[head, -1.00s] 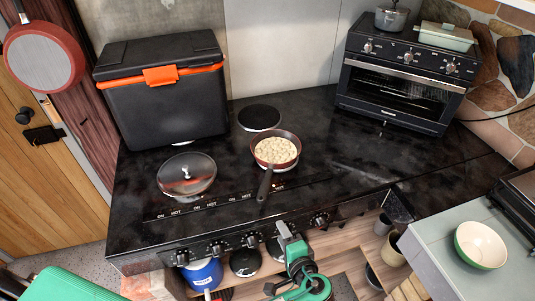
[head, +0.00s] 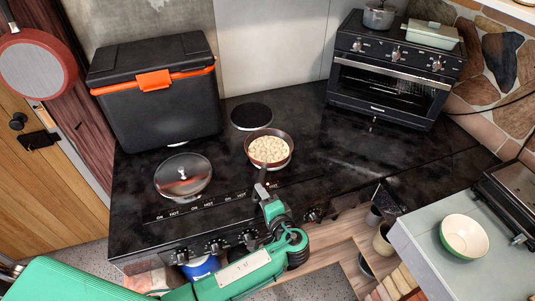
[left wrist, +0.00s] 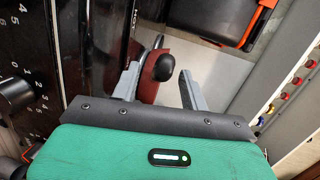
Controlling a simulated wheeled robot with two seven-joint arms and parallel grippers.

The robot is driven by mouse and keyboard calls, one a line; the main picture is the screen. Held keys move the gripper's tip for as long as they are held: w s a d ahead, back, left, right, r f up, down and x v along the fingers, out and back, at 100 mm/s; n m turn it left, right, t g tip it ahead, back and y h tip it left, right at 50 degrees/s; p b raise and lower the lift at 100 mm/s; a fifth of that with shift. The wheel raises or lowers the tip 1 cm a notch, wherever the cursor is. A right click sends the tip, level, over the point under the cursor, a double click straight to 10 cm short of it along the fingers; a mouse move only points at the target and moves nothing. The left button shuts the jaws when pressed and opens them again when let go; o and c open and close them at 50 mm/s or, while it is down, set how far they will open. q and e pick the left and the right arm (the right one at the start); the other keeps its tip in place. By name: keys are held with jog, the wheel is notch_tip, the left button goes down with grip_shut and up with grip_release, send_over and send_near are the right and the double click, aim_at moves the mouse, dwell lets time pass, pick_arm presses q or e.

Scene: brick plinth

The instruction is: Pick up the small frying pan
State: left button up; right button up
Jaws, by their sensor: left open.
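The small frying pan (head: 283,151), red-brown with pale chunky food inside, sits on the black stovetop, its dark handle (head: 262,177) pointing toward the front edge. My left gripper (head: 264,190) is at the handle's near end, partly covering it. I cannot tell whether either finger touches the handle. My right gripper is not in view.
A lidded pan (head: 183,177) stands left of the frying pan, with a bare burner (head: 252,117) behind. A black cooler (head: 160,105) and a toaster oven (head: 385,90) stand at the back. Knobs (head: 215,246) line the stove front. The stovetop right of the pan is clear.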

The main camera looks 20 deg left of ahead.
pick_arm(q)
jog(key=p+x, duration=0.1)
jog(key=x, duration=0.2)
jog(key=shift+w+a, duration=0.1)
jog(key=shift+w, duration=0.2)
grip_shut()
jog(key=shift+r, duration=0.15)
jog(key=shift+r, duration=0.1)
